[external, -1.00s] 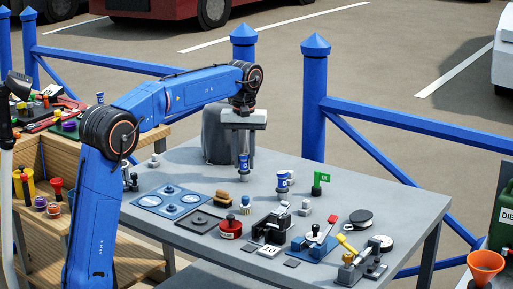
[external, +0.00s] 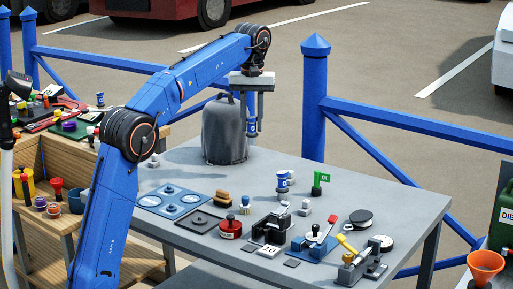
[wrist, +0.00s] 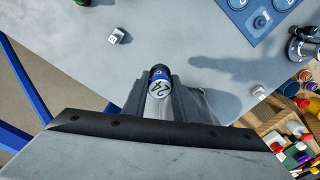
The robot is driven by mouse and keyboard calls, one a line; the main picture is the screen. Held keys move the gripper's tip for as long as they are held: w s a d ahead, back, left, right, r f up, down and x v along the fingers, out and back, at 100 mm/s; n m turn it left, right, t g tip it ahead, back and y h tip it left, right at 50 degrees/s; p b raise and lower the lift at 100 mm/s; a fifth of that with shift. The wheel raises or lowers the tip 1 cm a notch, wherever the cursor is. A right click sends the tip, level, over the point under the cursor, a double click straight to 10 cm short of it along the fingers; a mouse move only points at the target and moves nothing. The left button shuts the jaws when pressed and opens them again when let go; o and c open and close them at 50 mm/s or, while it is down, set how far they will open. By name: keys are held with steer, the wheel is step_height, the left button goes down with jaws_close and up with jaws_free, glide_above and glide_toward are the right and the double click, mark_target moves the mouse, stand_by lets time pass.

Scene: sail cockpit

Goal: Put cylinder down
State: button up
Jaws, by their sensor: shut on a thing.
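A small blue and white cylinder (external: 252,128) is between the fingers of my gripper (external: 253,120), near the back edge of the grey table.
A dark grey rounded canister (external: 224,130) stands close left of my gripper. Blue railings (external: 316,110) run behind the table.

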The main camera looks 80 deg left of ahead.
steer(key=w+a, duration=0.5)
steer(key=w, duration=0.1)
steer(key=shift+n, duration=0.3)
steer(key=shift+w+a+f, duration=0.1)
steer(key=shift+f, duration=2.55)
steer(key=shift+w+a+f, duration=0.1)
steer(key=shift+f, duration=2.5)
steer(key=o, duration=1.1)
steer(key=shift+f, duration=0.1)
step_height(320, 180, up, 12)
